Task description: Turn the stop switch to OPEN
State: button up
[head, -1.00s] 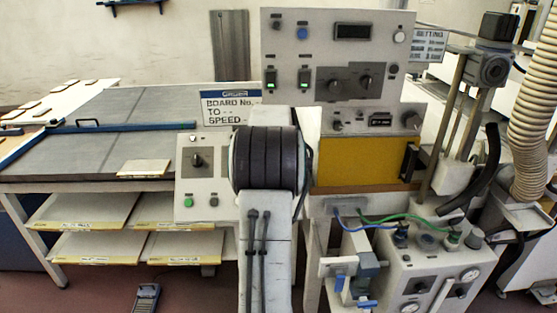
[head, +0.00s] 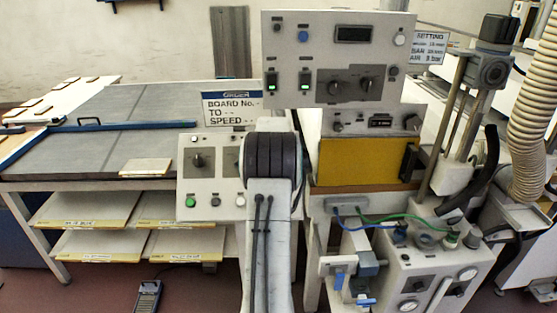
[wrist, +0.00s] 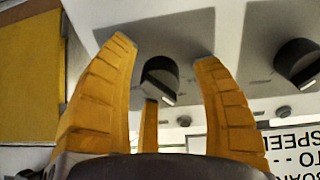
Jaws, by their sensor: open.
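In the wrist view, my gripper (wrist: 165,75) has its yellow fingers spread open. A dark rotary knob (wrist: 160,78) with a pale pointer mark lies between them in the picture. Touch cannot be made out. A second dark knob (wrist: 298,64) is to the right on the same panel. The head view shows this low control panel (head: 212,206) with its left knob (head: 197,160) and part of the right knob (head: 236,160). My arm covers the panel's right side and my gripper there. No OPEN label or switch name can be read.
A sign reading BOARD No., TO, SPEED (head: 231,110) stands above the panel. A taller panel (head: 340,55) with two knobs and green-lit switches is behind my arm. A yellow panel (head: 360,163) is to the right. A table (head: 90,150) lies left.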

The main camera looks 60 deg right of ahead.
jog(key=c, duration=1.2)
jog(key=shift+f+m+b, duration=0.2)
jog(key=shift+m+b, duration=0.25)
jog(key=shift+m, duration=0.25)
grip_shut()
jog(key=shift+a+m, duration=0.1)
jog(key=shift+m, duration=0.7)
jog(key=o, duration=0.8)
grip_release()
jog(key=o, duration=0.4)
jog(key=shift+r, duration=0.15)
jog(key=shift+r, duration=0.1)
